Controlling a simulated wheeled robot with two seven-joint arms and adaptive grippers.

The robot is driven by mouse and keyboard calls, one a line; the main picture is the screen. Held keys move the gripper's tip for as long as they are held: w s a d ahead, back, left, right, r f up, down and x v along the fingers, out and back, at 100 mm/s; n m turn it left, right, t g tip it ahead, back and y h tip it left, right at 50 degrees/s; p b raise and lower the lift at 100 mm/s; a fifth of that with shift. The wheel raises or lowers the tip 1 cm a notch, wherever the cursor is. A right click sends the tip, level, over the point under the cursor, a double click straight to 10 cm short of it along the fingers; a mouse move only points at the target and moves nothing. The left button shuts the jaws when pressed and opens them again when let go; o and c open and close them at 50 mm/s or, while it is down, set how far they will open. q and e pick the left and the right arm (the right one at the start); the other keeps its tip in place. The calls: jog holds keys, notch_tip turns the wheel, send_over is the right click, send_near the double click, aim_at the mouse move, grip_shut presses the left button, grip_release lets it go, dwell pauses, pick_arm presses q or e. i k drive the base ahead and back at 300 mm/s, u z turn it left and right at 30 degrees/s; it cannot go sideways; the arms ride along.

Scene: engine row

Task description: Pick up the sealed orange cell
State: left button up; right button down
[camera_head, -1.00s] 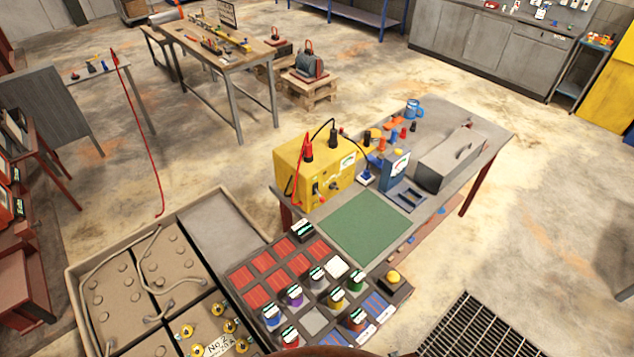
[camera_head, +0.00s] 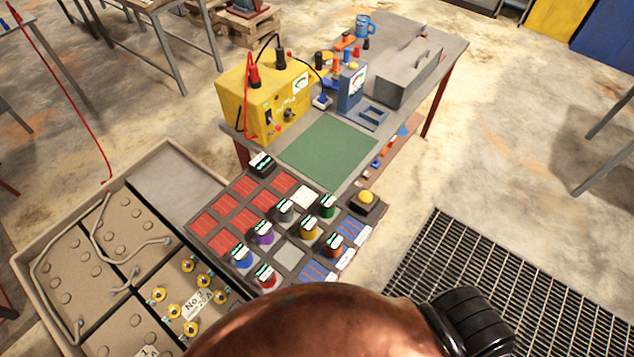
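Several small coloured cells with pale labelled tops stand in a dark sorting tray (camera_head: 232,190) with red and blue striped pockets. The orange cell (camera_head: 333,247) is at the tray's right side, below the yellow cell (camera_head: 308,231) and next to a blue striped pocket. Its seal is too small to make out. Purple (camera_head: 263,237), blue (camera_head: 241,259), red (camera_head: 265,278), grey (camera_head: 285,214) and green (camera_head: 327,210) cells stand nearby. A black cell (camera_head: 262,165) is at the tray's top corner. Neither of my grippers is in view.
A green mat (camera_head: 328,150), yellow meter box (camera_head: 262,100), blue tester (camera_head: 350,90) and grey case (camera_head: 405,70) are on the bench behind. A yellow button (camera_head: 366,197) sits right of the tray. A large battery crate (camera_head: 50,235) is left. Floor grating (camera_head: 470,270) lies right.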

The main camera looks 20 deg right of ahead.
aim_at(334, 240)
jog(key=u, duration=0.55)
jog(key=k, duration=1.25)
jog(key=z, duration=0.35)
jog(key=i, duration=0.85)
jog(key=z, duration=0.75)
